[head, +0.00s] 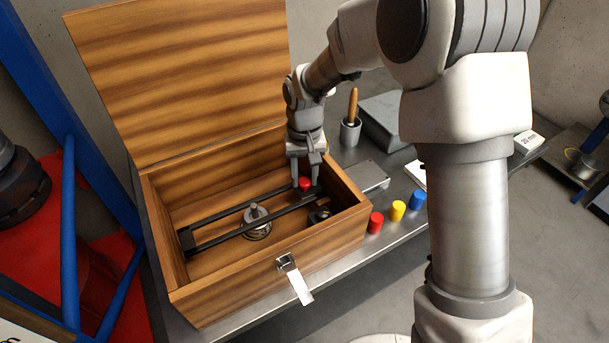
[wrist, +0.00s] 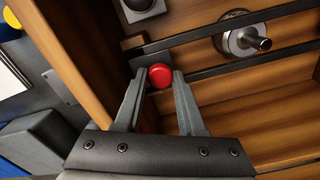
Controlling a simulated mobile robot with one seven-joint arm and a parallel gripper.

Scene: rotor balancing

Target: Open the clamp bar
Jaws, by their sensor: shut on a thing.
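The clamp bar (head: 222,214) is a black frame with two long parallel rails, lying across the inside of the open wooden box. It also shows in the wrist view (wrist: 190,38). A red knob (head: 305,184) sits at its right end, and in the wrist view the knob (wrist: 159,75) is between my fingertips. My gripper (head: 306,178) reaches down into the box and is shut on the red knob; it also shows in the wrist view (wrist: 158,84). A metal rotor with a shaft (head: 257,221) sits between the rails. The far side of the knob is hidden.
The wooden box (head: 335,236) has its lid (head: 185,80) raised at the back and a metal latch (head: 293,276) in front. Red (head: 375,222), yellow (head: 398,210) and blue (head: 418,200) cylinders stand to its right. A cup with a wooden-handled tool (head: 350,130) stands behind.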

